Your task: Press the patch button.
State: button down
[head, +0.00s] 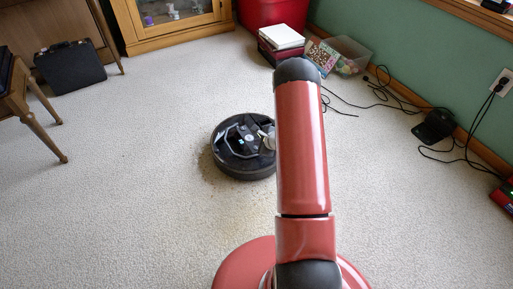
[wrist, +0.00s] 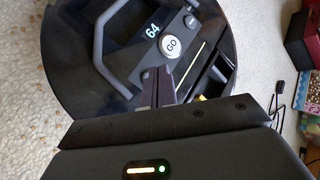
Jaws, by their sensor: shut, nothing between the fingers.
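A round black robot vacuum (head: 230,165) sits on the carpet, partly hidden behind my arm in the head view. No button with a readable patch label shows. My gripper also shows in the head view (head: 266,137).
Black cables (head: 385,100) and an adapter (head: 434,126) lie along the right wall. A clear bin (head: 350,52), books (head: 281,37) and a red container (head: 272,12) stand behind. A black case (head: 72,68) is at left. Open carpet lies left.

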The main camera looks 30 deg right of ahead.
jog(key=shift+f, duration=0.1)
dwell(0.7)
jog(key=shift+f, duration=0.3)
jog(key=shift+f, duration=0.4)
dwell(0.8)
jog(key=shift+r, duration=0.8)
jog(key=shift+r, duration=0.15)
jog(key=shift+r+p, duration=1)
jog(key=shift+r, duration=1.35)
